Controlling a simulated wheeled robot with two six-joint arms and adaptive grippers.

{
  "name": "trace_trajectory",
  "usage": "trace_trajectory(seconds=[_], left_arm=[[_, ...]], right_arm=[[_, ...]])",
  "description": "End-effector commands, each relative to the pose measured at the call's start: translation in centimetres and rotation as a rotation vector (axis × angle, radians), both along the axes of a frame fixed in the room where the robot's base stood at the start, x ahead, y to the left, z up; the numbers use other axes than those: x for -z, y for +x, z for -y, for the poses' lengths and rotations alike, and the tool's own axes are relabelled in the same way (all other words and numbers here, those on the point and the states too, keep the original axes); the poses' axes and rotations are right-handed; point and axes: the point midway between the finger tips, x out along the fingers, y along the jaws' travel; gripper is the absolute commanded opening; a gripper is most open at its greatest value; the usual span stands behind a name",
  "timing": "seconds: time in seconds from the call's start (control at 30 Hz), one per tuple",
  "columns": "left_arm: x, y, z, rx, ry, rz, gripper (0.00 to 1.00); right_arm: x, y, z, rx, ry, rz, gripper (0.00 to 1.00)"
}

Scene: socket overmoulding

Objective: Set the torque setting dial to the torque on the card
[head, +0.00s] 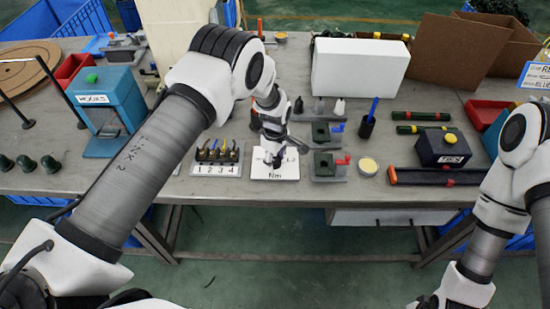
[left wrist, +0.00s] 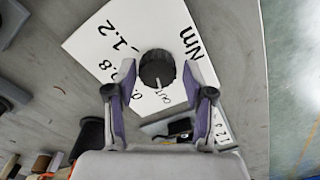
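The black torque setting dial (left wrist: 157,68) with a pale pointer line sits on a white plate (left wrist: 95,45) marked Nm, with 0.8 and 1.2 readable in the left wrist view. The pointer is toward the lower right, near small lettering. My left gripper (left wrist: 158,76) has one finger on each side of the dial, with a narrow gap on both sides. In the head view the left gripper (head: 274,158) is over the plate (head: 289,172) and hides the dial. A sign with lettering (head: 537,75) is cut off at the right edge; I read no torque on it.
A stand numbered 1 to 4 (head: 217,170) with screwdriver-like tools is just left of the plate. A white box (head: 360,72) stands behind. The table's front edge is close.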

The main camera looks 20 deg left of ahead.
Motion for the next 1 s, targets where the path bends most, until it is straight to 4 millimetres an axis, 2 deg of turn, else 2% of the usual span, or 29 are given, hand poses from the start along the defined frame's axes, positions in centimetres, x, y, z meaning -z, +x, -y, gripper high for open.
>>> trace_trajectory(seconds=[0.03, 0.1, 0.57, 0.77, 1.0], left_arm=[[0.0, 0.0, 0.0, 0.000, 0.000, 0.000, 0.25], [0.0, 0.0, 0.0, 0.000, 0.000, -0.001, 0.04], [0.3, -0.1, 0.0, 0.035, 0.000, -0.003, 0.04], [0.4, -0.1, 0.0, 0.128, 0.001, -0.004, 0.04], [0.5, -0.2, 0.0, 0.318, 0.000, -0.007, 0.04]], right_arm=[[0.0, 0.0, 0.0, 0.000, 0.000, 0.000, 0.40], [0.0, 0.0, 0.0, 0.000, 0.000, 0.000, 0.40], [0.4, 0.0, 0.0, 0.000, 0.000, 0.000, 0.40], [1.0, 0.0, 0.0, 0.000, 0.000, 0.000, 0.40], [2.0, 0.0, 0.0, 0.000, 0.000, 0.000, 0.40]])
